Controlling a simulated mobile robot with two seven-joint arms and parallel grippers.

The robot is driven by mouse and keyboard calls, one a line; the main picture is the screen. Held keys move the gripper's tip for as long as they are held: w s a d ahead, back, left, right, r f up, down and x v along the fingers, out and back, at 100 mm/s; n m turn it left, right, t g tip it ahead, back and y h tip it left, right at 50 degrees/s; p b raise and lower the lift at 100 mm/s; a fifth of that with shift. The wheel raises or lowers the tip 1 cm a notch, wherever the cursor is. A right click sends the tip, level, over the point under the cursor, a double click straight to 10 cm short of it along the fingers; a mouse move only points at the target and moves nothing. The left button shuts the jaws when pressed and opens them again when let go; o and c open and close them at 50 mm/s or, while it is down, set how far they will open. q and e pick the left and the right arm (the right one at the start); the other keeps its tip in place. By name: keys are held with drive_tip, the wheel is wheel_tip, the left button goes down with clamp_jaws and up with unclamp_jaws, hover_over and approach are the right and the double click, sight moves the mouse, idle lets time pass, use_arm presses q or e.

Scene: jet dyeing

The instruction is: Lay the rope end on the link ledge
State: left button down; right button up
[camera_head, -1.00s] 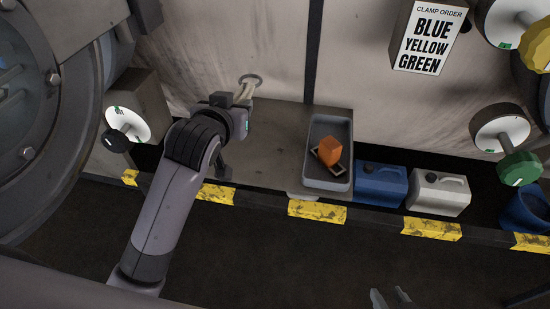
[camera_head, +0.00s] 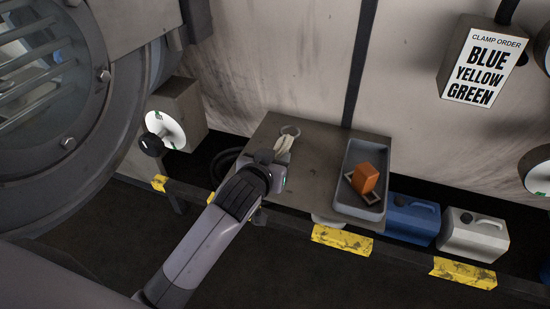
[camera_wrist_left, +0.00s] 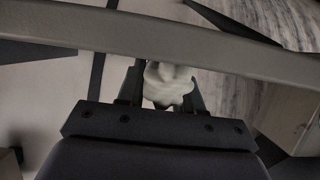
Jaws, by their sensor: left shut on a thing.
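My left gripper (camera_head: 272,158) is shut on the pale rope end (camera_head: 285,145), over the left part of a grey-brown ledge (camera_head: 318,160). A thin grey ring (camera_head: 290,131) shows at the far end of the rope. I cannot tell whether the rope touches the ledge surface. I take this flat top as the link ledge; no label shows. My right gripper is out of view.
A grey tray (camera_head: 375,203) with an orange block (camera_head: 365,177) on a dark frame stands on the ledge's right side. A blue jug (camera_head: 411,220) and a white jug (camera_head: 472,236) stand further right. A large round machine door (camera_head: 62,150) is at left. A yellow-marked rail runs in front.

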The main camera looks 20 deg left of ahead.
use_arm(q)
drive_tip(key=shift+f, duration=0.1)
drive_tip(key=c, duration=0.7)
unclamp_jaws()
drive_tip(key=shift+c, duration=0.2)
drive_tip(key=shift+s+r, duration=0.3)
drive_tip(key=shift+s, duration=0.15)
drive_tip(key=p+v, duration=0.1)
drive_tip(key=v, duration=1)
drive_tip(key=s+a+f+m+g+h, duration=0.1)
drive_tip(key=s+a+f, duration=0.1)
drive_tip(key=s+f, duration=0.4)
drive_tip(key=s+a+f+m+g, duration=0.1)
drive_tip(key=s+f, duration=0.6)
drive_tip(key=f, duration=0.8)
drive_tip(key=shift+s+a+g+h, duration=0.15)
drive_tip(key=shift+a+g+h, duration=0.25)
drive_tip(key=shift+a+g, duration=0.2)
